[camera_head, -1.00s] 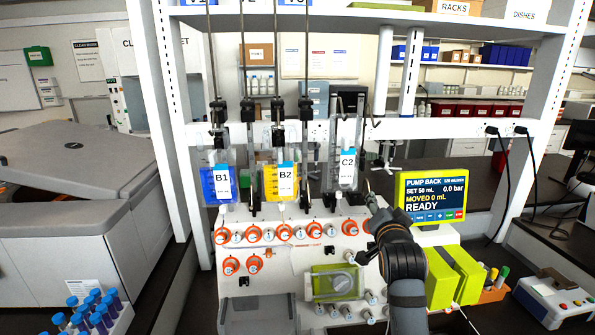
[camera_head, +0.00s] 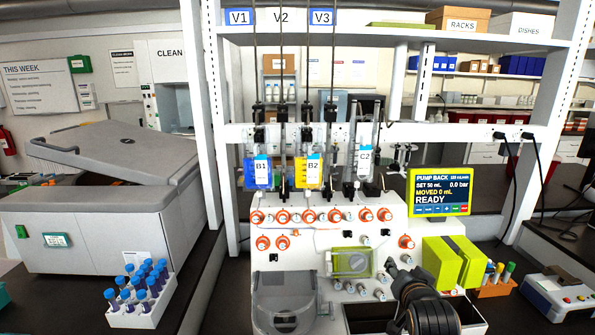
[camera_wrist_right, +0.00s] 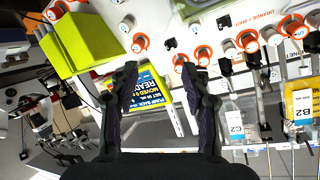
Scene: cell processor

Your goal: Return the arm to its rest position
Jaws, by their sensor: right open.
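My right arm comes up from the bottom of the head view, in front of the lower right of the white cell processor (camera_head: 320,240). My right gripper (camera_head: 398,268) is small and partly hidden behind its own wrist there. In the right wrist view my right gripper (camera_wrist_right: 160,70) has its two fingers apart with nothing between them. The pump screen (camera_head: 440,192) reads PUMP BACK and READY, and shows tilted behind the fingers in the wrist view (camera_wrist_right: 146,92). My left gripper is not in view.
Bags B1 (camera_head: 258,174), B2 (camera_head: 309,173) and C2 (camera_head: 364,165) hang above the orange-ringed valves. A white tube rack (camera_head: 150,312) and a grey centrifuge (camera_head: 110,235) are at left.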

